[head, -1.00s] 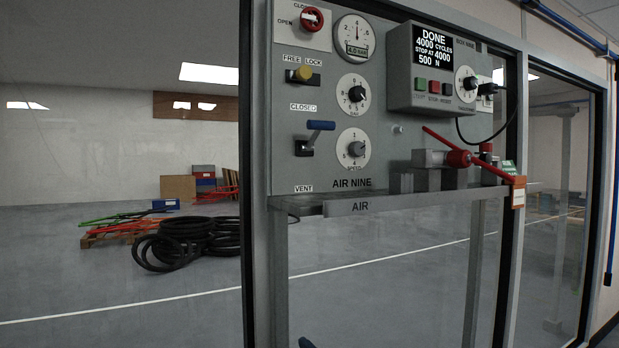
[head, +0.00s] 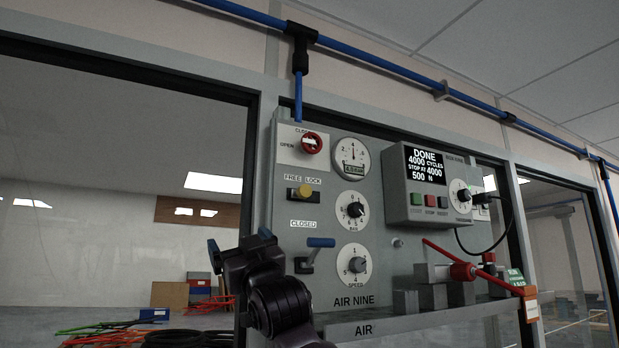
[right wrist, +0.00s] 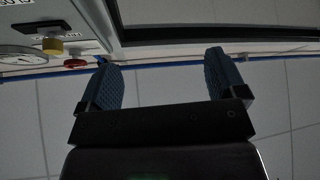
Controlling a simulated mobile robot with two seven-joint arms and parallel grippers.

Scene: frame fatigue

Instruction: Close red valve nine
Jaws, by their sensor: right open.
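The red valve (head: 312,142) is a round red knob with a pale bar, at the top left of the grey AIR NINE panel (head: 290,238). A label reads OPEN at its left and a partly hidden CLOSED label is above; I cannot tell the exact setting. My right gripper (head: 240,243) is open and empty, with blue finger pads, below and left of the valve and apart from it. In the right wrist view the open fingers (right wrist: 160,64) have nothing between them, and the red valve (right wrist: 75,63) shows beyond, at the left. My left gripper is not in view.
Below the valve are a yellow FREE/LOCK knob (head: 304,191) and a blue lever (head: 320,242). Gauges and dials stand at their right. A control box (head: 425,190) juts out farther right. A blue pipe (head: 400,70) runs overhead. Window frames border the panel.

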